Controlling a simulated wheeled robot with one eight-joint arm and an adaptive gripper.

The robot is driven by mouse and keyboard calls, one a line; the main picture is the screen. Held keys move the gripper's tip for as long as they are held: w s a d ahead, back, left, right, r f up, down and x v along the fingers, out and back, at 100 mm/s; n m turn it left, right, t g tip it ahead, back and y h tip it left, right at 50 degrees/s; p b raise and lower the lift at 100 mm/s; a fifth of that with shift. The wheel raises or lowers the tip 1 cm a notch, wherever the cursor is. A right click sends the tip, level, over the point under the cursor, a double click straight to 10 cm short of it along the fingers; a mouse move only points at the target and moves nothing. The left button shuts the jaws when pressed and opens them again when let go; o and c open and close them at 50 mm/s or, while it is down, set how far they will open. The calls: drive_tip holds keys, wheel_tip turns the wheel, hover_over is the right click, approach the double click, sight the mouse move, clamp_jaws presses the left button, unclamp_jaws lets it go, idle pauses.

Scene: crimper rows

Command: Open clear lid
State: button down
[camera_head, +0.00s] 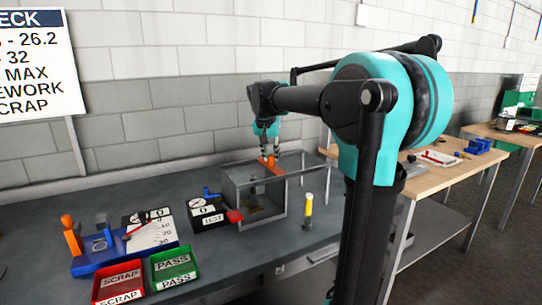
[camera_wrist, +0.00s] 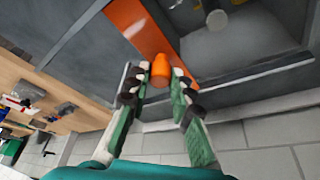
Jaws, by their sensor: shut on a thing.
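A clear-walled box (camera_head: 262,213) with a grey frame stands on the dark bench. Its clear lid (camera_head: 300,166) lies along the top, with an orange strip (camera_head: 272,167) on it. I cannot tell whether the lid is slightly raised. My gripper (camera_head: 270,156) is over the box top, at the orange strip. In the wrist view, an orange knob (camera_wrist: 160,70) at the end of the strip sits between my fingers, and my gripper is shut on it. The exact finger contact is partly hidden.
Left of the box are a TEST unit (camera_head: 207,214), a red SCRAP bin (camera_head: 120,284), a green PASS bin (camera_head: 173,266) and a blue fixture (camera_head: 95,262). A yellow-handled tool (camera_head: 308,208) stands right of the box. The wall is close behind.

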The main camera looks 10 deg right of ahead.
drive_tip(key=shift+d, duration=0.1)
drive_tip(key=w+d, duration=0.2)
drive_tip(key=d, duration=0.6)
drive_tip(key=w+d, duration=0.3)
drive_tip(key=d, duration=0.5)
drive_tip(key=shift+w, duration=0.1)
drive_tip(key=c, duration=1.3)
unclamp_jaws()
drive_tip(key=shift+c, duration=0.2)
drive_tip(key=shift+r, duration=0.1)
drive_tip(key=v, duration=1.2)
